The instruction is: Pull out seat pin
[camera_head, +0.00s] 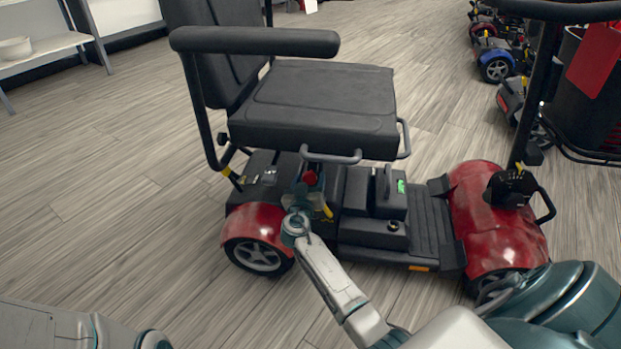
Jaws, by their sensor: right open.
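A red mobility scooter (491,222) stands before me with its black seat (318,100) on top. Under the seat, near the seat post, is a small red knob (310,178), which looks like the seat pin. My right gripper (310,193) reaches in under the seat's near edge, right at the knob. It is open; the picture is too small to show whether its fingers touch the knob or stand around it. The seat post is largely hidden behind the gripper. Of my left arm only a part shows at the bottom left; its gripper is out of view.
The rear wheel (258,255) is below left. Other scooters (495,62) stand back right; a white bench (44,47) is back left. The floor at left is clear.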

